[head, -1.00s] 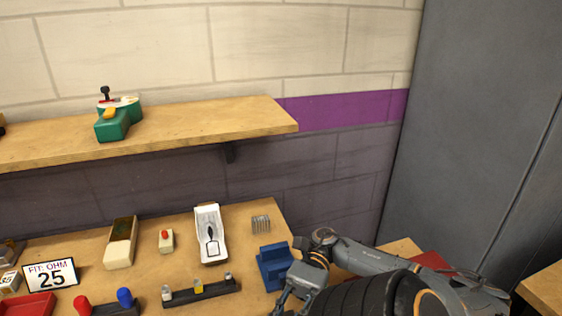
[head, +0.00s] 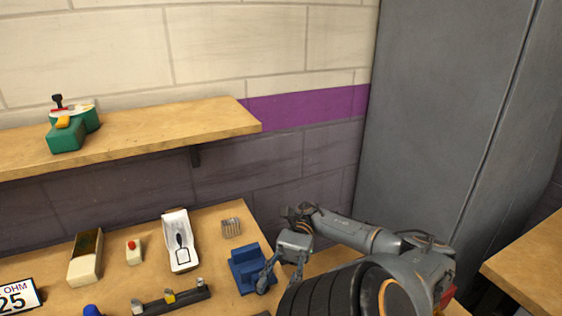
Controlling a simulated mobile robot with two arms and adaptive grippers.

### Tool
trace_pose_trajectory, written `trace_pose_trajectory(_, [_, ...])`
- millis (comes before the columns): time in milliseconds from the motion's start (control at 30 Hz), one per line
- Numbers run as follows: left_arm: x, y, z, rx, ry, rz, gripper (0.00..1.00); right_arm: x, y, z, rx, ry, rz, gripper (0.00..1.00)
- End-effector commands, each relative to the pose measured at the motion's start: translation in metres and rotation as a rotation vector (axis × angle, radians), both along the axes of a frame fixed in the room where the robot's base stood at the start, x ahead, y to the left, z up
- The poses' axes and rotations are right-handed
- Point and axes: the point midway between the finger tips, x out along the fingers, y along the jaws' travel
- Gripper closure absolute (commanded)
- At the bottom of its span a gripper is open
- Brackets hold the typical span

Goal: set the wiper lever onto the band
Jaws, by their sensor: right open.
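A white shell-like tray (head: 176,225) lies on the bench and holds a dark, fork-shaped piece (head: 182,247), which may be the wiper lever. I cannot clearly identify the band. My right gripper (head: 280,281) is open, with nothing seen between its fingers. It is at the right side of a blue stepped block (head: 244,262), its left finger close to or overlapping the block; I cannot tell whether they touch. My left gripper is not in view.
A beige block with a dark top (head: 85,268), a red-button piece (head: 134,254), a ribbed metal piece (head: 231,228) and a dark strip with small pegs (head: 172,301) lie on the bench. A green device (head: 70,132) stands on the shelf (head: 165,130).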

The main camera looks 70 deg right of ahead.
Motion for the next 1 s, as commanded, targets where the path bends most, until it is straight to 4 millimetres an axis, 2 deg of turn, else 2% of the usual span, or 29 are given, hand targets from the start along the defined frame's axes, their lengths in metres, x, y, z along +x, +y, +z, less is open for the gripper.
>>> trace_pose_trajectory(233, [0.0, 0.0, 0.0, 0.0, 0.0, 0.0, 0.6, -0.001, -0.02, -0.001, -0.001, 0.004, 0.002, 0.6])
trace_pose_trajectory(600, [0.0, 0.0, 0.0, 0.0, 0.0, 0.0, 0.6, 0.0, -0.024, 0.0, 0.001, -0.001, -0.001, 0.6])
trace_pose_trajectory(633, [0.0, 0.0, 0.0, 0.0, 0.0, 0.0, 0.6, 0.0, -0.024, 0.0, 0.001, -0.001, -0.001, 0.62])
trace_pose_trajectory(733, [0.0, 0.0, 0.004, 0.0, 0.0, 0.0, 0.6, 0.0, -0.024, 0.004, 0.001, -0.001, 0.0, 0.82])
trace_pose_trajectory(800, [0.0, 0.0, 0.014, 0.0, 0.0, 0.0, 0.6, 0.0, -0.023, 0.014, 0.001, -0.001, 0.0, 0.97])
trace_pose_trajectory(833, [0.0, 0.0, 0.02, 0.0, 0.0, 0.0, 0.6, 0.0, -0.023, 0.02, 0.001, -0.001, 0.0, 1.0])
trace_pose_trajectory(1000, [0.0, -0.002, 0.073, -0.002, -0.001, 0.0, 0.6, 0.0, -0.024, 0.073, 0.001, -0.001, 0.0, 1.0])
